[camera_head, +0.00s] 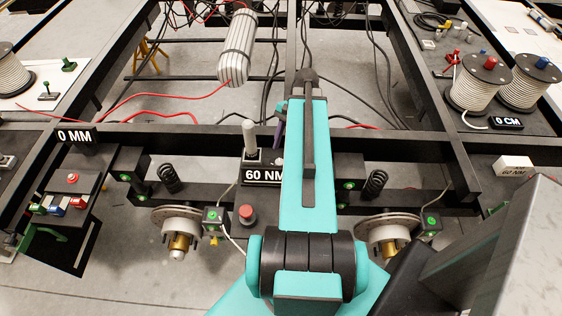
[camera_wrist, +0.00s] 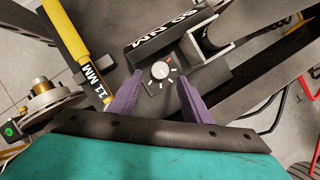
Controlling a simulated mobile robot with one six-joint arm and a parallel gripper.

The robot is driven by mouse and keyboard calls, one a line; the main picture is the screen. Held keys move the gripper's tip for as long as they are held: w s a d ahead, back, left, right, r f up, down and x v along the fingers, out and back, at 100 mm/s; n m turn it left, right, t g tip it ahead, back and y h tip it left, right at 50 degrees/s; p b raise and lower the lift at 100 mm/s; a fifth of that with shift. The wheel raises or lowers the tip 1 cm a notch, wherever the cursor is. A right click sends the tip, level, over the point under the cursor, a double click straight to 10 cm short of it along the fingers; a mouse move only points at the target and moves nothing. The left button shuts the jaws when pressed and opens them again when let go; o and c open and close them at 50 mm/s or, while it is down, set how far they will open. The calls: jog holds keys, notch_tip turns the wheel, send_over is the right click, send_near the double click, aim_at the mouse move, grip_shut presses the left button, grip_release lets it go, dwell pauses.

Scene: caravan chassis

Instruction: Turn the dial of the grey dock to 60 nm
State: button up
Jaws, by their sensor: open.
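The grey dock (camera_wrist: 205,75) carries a small round light dial (camera_wrist: 161,70) with white tick marks around it and a red mark at its upper right. The dock's sign (camera_wrist: 163,30) appears upside down in the wrist view; in the head view the sign (camera_head: 263,175) reads 60 NM. My gripper (camera_wrist: 157,86) is open, its two purple fingers on either side of the dial in the picture; I cannot tell whether they touch it. In the head view my arm hides the dial and most of the gripper.
Black chassis beams (camera_head: 220,142), brake discs (camera_head: 180,222) and a red button (camera_head: 247,214) are near. Cables hang behind.

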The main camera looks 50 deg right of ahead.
aim_at(280, 161)
jog(key=shift+b+x, duration=1.8)
jog(key=shift+x, duration=0.9)
jog(key=shift+c, duration=0.4)
jog(key=c, duration=0.9)
jog(key=shift+c, duration=0.2)
jog(key=shift+w+n, duration=0.1)
jog(key=shift+n, duration=0.2)
jog(key=shift+n+g+p, duration=0.5)
jog(key=shift+n, duration=0.6)
